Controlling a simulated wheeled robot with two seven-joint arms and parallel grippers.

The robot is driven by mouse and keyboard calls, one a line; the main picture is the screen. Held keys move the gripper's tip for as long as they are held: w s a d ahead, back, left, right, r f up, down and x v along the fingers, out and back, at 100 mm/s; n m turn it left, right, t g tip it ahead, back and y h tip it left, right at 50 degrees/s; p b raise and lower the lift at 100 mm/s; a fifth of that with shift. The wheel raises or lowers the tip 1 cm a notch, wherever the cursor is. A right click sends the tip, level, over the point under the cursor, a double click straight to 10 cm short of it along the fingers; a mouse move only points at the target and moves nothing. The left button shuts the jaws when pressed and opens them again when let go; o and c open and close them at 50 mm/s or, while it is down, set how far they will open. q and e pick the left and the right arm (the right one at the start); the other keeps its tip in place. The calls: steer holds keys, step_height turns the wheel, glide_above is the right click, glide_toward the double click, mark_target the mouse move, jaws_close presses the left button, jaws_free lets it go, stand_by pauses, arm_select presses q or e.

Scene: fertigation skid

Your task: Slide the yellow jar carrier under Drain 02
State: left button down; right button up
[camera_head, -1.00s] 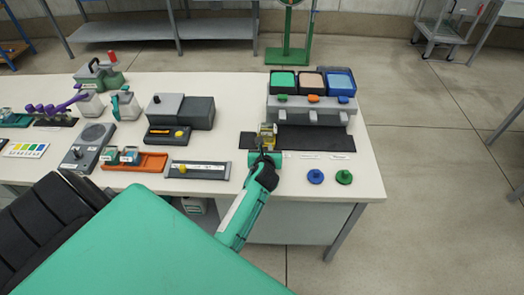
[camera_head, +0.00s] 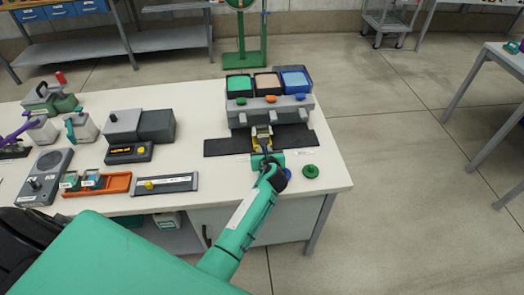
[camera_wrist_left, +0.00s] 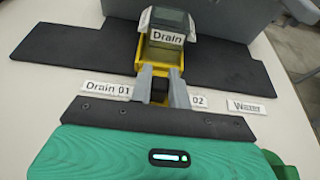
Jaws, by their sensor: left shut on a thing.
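The yellow jar carrier (camera_wrist_left: 177,78) stands on the dark mat (camera_wrist_left: 85,50) and also shows in the head view (camera_head: 262,141). My left gripper (camera_wrist_left: 162,92) is shut on the carrier's near end. The gripper partly covers the label ending in "02" (camera_wrist_left: 200,101). In the head view the carrier is in front of the grey dosing unit (camera_head: 240,116), between its left and middle outlets and nearer the middle one. My right gripper is not in view.
The "Drain 01" label (camera_wrist_left: 108,88) lies left of the gripper and the "Water" label (camera_wrist_left: 247,106) right. A green knob (camera_head: 310,171) stands near the table's right edge, beside a blue one mostly hidden by my arm. The mat is clear on both sides.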

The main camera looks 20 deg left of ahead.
arm_select(q)
steer(key=c, duration=1.3)
jaws_free()
steer(key=shift+s, duration=0.1)
steer(key=v, duration=1.2)
steer(key=shift+s+d+r+b, duration=0.1)
steer(key=shift+s+d+b, duration=0.05)
steer(key=shift+s+b, duration=0.15)
steer(key=shift+s+d+r, duration=0.2)
steer(key=shift+s+r, duration=0.05)
steer(key=shift+s, duration=0.1)
